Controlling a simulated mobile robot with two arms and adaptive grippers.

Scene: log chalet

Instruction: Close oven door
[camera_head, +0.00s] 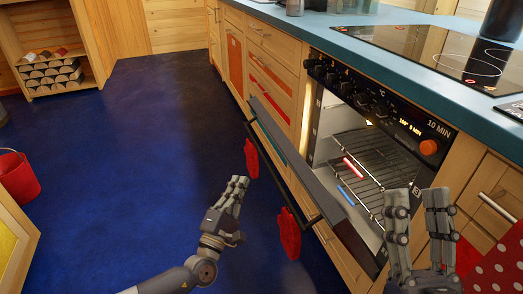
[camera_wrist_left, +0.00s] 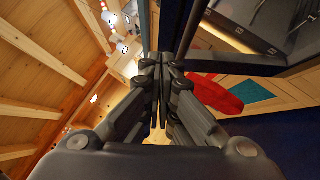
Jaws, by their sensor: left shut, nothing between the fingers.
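The oven (camera_head: 375,140) is built into the wooden counter on the right, its lit inside showing wire racks. Its door (camera_head: 300,168) is hinged down and partly open, tilted out over the floor. My left gripper (camera_head: 238,183) is shut and empty, in front of the door's outer side, between two red pads on it. In the left wrist view my shut fingers (camera_wrist_left: 160,65) show, with the dark door edge (camera_wrist_left: 235,62) to their right. My right gripper (camera_head: 420,192) is open and empty, in front of the oven's right side. Whether my left fingers touch the door I cannot tell.
Two red pads (camera_head: 251,158) (camera_head: 290,233) hang at the door's outer edge. A cooktop (camera_head: 440,55) tops the blue counter. A red bucket (camera_head: 17,177) and a log shelf (camera_head: 52,75) stand left. The blue floor (camera_head: 130,150) between is clear.

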